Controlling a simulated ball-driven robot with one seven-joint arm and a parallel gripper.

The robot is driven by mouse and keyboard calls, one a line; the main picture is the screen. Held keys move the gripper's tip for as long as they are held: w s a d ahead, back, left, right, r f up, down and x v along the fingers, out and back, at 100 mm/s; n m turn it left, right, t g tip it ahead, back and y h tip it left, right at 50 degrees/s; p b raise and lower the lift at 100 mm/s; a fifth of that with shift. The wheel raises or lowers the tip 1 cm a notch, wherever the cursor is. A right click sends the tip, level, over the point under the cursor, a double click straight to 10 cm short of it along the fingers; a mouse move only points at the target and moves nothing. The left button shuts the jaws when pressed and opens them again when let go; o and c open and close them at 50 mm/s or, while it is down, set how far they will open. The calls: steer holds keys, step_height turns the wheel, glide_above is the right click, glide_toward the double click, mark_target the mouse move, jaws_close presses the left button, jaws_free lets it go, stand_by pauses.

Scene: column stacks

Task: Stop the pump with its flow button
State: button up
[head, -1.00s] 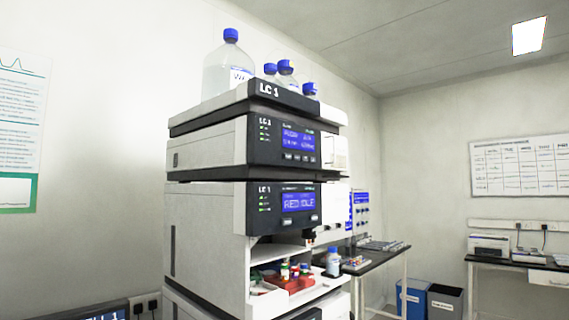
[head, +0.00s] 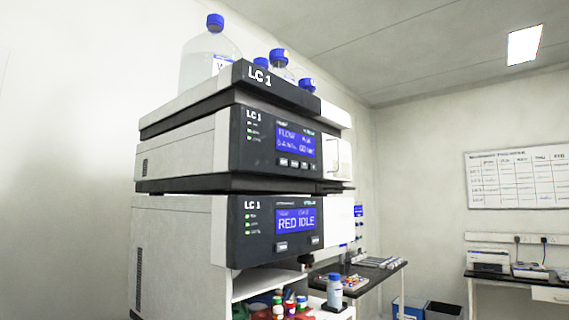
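The LC 1 column stack stands left of centre in the head view. Its upper module, the pump (head: 180,148), has a black front panel with a blue display (head: 296,146) reading FLOW, with the smaller digits hard to make out. A row of small pale buttons (head: 294,163) sits under that display; their labels are too small to read. Three green lights show at the panel's left. The module below (head: 175,235) has a blue display (head: 297,222) reading RED IDLE. My gripper is not in view.
Blue-capped bottles (head: 210,60) stand in the tray on top of the stack.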

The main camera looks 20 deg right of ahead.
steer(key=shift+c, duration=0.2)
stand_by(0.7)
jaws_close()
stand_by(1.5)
